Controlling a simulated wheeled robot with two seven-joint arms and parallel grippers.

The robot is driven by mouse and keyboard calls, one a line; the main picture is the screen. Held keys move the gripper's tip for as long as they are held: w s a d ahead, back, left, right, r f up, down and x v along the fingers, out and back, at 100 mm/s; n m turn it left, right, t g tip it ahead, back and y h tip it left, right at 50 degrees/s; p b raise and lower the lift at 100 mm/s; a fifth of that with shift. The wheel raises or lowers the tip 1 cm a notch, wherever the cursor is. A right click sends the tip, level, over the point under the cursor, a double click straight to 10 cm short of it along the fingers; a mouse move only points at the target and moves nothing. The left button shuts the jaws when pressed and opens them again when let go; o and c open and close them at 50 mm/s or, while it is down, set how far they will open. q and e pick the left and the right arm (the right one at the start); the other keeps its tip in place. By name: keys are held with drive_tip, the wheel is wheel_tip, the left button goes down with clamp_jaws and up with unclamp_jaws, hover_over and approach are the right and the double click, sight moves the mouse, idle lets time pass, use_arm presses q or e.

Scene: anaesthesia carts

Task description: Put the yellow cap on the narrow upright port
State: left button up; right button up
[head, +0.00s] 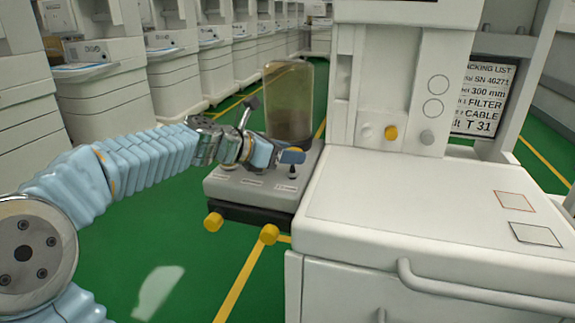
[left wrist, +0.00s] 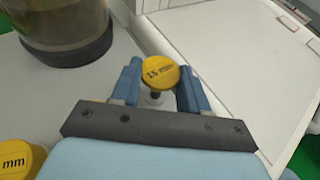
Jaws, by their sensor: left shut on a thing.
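The yellow cap (left wrist: 160,72), marked 15, is between the two blue fingers of my left gripper (left wrist: 160,88) in the left wrist view. The gripper is shut on it. In the head view my left gripper (head: 290,156) is over the right end of the grey port block (head: 250,193), and its finger hides the cap. The narrow upright port (head: 292,173) is a dark stem just below the fingers. In the left wrist view the dark stem (left wrist: 155,95) shows under the cap. I cannot tell whether cap and port touch. My right gripper is not in view.
A smoky canister (head: 289,100) stands behind the block. Another yellow cap (left wrist: 18,160), marked mm, is at the lower left in the wrist view. The white cart top (head: 420,210) is right of the block. Yellow knobs (head: 269,234) stick out at the front.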

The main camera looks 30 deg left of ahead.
use_arm(q)
wheel_tip(320, 180, down, 2)
drive_tip(key=shift+f, duration=0.1)
drive_tip(key=o, duration=1)
drive_tip(key=shift+s, duration=0.1)
drive_tip(key=v, duration=1.2)
drive_tip(key=shift+p, duration=0.4)
